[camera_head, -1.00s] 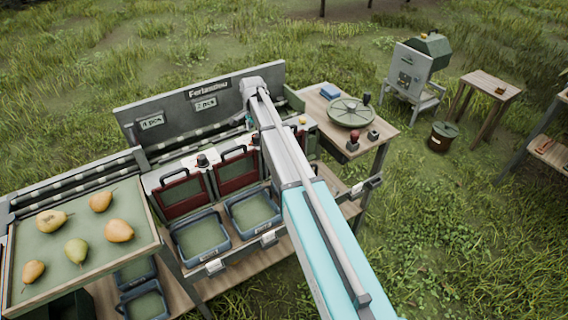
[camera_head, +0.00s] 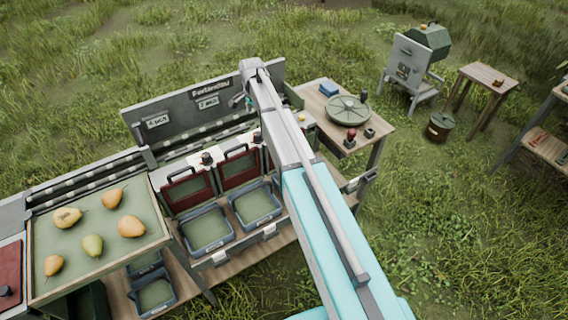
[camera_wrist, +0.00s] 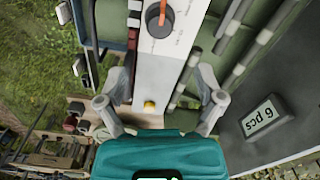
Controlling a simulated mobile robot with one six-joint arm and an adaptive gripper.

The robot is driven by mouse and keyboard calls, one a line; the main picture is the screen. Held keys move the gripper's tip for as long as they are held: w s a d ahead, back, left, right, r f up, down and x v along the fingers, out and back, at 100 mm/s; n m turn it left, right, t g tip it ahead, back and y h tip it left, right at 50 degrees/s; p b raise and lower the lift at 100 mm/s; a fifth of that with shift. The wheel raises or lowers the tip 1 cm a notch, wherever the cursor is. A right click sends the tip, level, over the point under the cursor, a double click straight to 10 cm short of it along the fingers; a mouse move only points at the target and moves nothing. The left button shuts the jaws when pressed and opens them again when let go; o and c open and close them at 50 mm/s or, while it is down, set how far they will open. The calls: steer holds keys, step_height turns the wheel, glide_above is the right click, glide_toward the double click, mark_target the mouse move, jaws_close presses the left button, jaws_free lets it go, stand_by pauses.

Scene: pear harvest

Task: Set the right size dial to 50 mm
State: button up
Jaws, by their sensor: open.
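In the wrist view a dark round dial (camera_wrist: 158,19) with an orange pointer sits on a white panel (camera_wrist: 153,70). The pointer runs toward the top of the picture; I cannot read its scale. A yellow button (camera_wrist: 149,106) is lower on this panel. My gripper (camera_wrist: 158,92) is open and empty over the panel, its fingers spread wide, with the dial beyond them. In the head view my arm hides most of the gripper and part of the sorting machine. Two dark knobs (camera_head: 206,158) (camera_head: 257,136) show beside the machine's red-framed panels.
In the head view a pear tray (camera_head: 110,262) is at left and blue bins (camera_head: 208,249) stand in front.

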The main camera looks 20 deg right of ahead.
steer(key=s+d+n, duration=0.3)
steer(key=s+n, duration=0.7)
steer(key=s, duration=1.9)
steer(key=shift+s+r+n, duration=0.15)
steer(key=shift+r+n, duration=0.05)
steer(key=shift+n, duration=0.2)
steer(key=shift+s+f+n, duration=0.1)
steer(key=shift+s+n, duration=0.4)
steer(key=shift+s, duration=0.75)
